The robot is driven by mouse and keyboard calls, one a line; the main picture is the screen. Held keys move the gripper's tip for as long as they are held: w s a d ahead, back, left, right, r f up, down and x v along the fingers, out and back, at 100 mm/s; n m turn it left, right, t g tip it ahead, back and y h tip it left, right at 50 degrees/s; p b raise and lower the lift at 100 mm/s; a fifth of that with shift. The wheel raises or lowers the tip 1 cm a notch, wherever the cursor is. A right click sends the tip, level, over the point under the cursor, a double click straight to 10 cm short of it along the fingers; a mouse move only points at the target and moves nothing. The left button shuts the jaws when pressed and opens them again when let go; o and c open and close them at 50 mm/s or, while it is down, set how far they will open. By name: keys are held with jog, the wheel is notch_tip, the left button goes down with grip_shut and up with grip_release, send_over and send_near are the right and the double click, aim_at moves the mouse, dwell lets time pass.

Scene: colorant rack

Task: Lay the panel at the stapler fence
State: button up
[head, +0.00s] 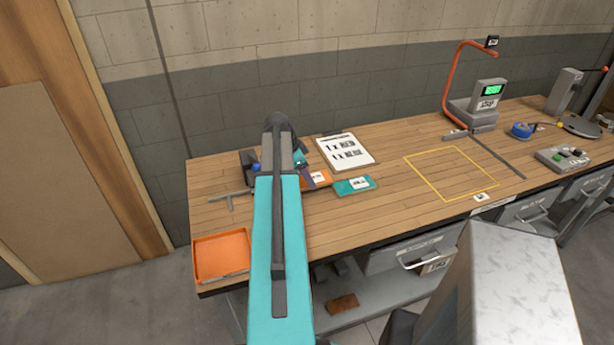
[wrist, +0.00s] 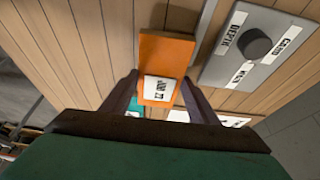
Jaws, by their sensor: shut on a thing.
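An orange panel (wrist: 165,52) with a white printed label sits between the two fingers of my gripper (wrist: 160,78) in the wrist view. The fingers are shut on it. In the head view the orange panel (head: 318,180) shows beside my arm, low over the bench, and my gripper is mostly hidden by the arm. I cannot tell whether the panel touches the bench. A narrow grey strip (wrist: 205,22) runs beyond the panel in the wrist view. I cannot tell whether it is the stapler fence. A grey T-shaped bar (head: 230,198) lies left of my arm.
A teal panel (head: 355,185) lies right of the orange one. A grey plate with a black knob (wrist: 257,43) is right in the wrist view. An orange tray (head: 222,255) sits front left. The yellow-outlined area (head: 450,175) is clear.

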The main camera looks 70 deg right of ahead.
jog(key=shift+f, duration=0.15)
jog(key=o, duration=1.1)
jog(key=shift+r, duration=0.25)
jog(key=shift+r+p, duration=0.35)
jog(key=shift+r, duration=0.05)
jog(key=b+v, duration=0.3)
jog(key=v, duration=0.8)
jog(key=shift+r, duration=0.35)
jog(key=shift+w+a, duration=0.1)
jog(key=shift+a, duration=0.05)
